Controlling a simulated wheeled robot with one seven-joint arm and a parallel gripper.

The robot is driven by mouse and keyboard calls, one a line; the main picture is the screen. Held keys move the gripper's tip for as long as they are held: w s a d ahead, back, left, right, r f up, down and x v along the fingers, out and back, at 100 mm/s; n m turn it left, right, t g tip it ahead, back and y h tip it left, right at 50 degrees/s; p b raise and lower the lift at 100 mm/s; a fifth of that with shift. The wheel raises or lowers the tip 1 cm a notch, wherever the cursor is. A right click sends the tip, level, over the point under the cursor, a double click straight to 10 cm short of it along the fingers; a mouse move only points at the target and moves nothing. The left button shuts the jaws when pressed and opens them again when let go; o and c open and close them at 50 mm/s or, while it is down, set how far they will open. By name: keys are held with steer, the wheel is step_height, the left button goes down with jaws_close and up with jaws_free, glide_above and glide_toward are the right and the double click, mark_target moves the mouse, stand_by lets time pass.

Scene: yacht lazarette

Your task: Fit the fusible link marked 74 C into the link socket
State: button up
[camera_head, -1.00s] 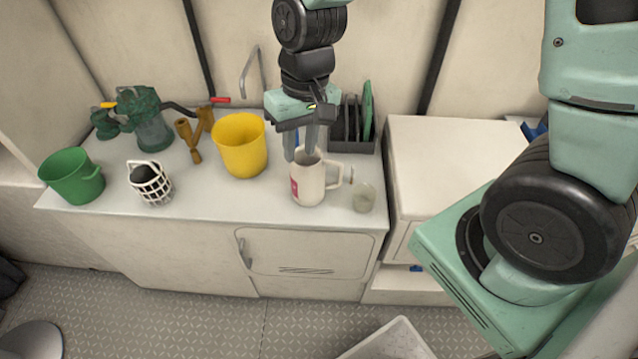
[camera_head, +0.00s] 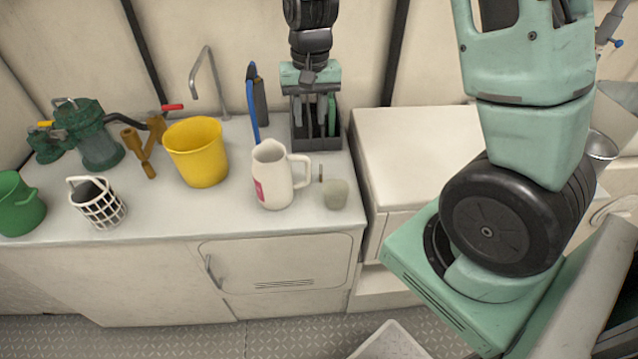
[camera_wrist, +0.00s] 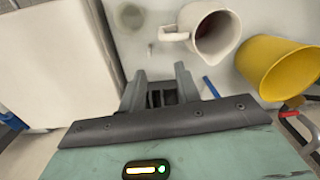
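I cannot make out a fusible link marked 74 C or a link socket in either view. My gripper (camera_head: 313,112) points down at the black slotted rack (camera_head: 316,146) at the back of the counter. In the wrist view my gripper (camera_wrist: 160,78) has its two fingers apart, with nothing visibly held. Part of the dark rack (camera_wrist: 161,95) shows between and behind the fingers. I cannot tell whether the fingers touch the rack or what stands in it.
A white jug (camera_head: 273,178), a cloudy jar (camera_head: 336,194) and a yellow bucket (camera_head: 197,153) stand in front and left. A blue rod (camera_head: 252,108) rises left of the rack. A faucet (camera_head: 208,75) stands behind. The white cabinet top (camera_head: 425,145) at right is clear.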

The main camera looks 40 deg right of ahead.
steer(key=m, duration=0.1)
glide_above(321, 162)
step_height(321, 162, down, 2)
step_height(321, 162, down, 11)
steer(key=shift+s+d+r, duration=0.1)
steer(key=shift+f, duration=3.1)
jaws_close()
